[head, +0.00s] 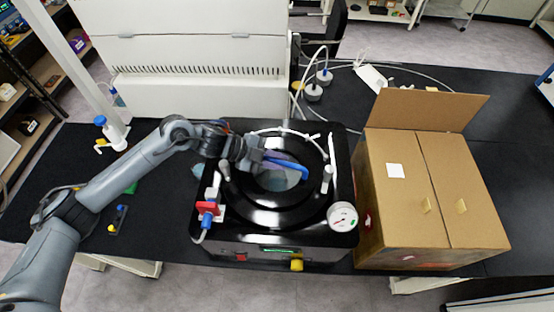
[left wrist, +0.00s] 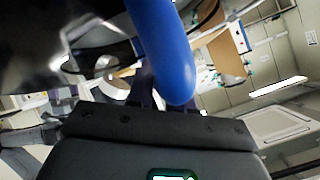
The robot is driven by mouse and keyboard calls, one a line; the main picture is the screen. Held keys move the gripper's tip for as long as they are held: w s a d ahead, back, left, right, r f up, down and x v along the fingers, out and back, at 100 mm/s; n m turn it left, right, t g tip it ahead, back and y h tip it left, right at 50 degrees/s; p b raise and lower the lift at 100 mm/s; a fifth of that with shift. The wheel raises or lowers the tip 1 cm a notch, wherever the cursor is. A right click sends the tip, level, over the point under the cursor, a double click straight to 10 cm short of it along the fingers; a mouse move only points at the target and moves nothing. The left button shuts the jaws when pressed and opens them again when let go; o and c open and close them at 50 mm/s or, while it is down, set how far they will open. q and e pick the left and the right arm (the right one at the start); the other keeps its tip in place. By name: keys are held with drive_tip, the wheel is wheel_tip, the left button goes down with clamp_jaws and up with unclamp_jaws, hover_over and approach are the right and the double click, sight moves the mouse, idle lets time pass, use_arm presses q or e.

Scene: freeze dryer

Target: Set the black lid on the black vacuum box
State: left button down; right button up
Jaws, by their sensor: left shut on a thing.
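The black vacuum box (head: 335,205) stands on the black bench in the middle of the head view, with a white-faced gauge (head: 342,216) at its front right corner. The round glossy black lid (head: 270,216) is over the top of the box, roughly centred. I cannot tell whether it touches the box. My left gripper (head: 262,158) is shut on the lid's blue handle (head: 290,167), coming from the left. The blue handle (left wrist: 168,50) passes between the fingers in the left wrist view, beside a dark glossy surface. My right gripper is not in view.
A bottle with a blue cap (head: 112,132) stands at the left. White tubing runs behind the box.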

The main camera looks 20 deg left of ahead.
use_arm(q)
drive_tip(key=shift+f, duration=0.3)
idle(0.5)
drive_tip(key=c, duration=1)
unclamp_jaws()
drive_tip(key=shift+o, duration=0.4)
drive_tip(key=shift+f, duration=0.15)
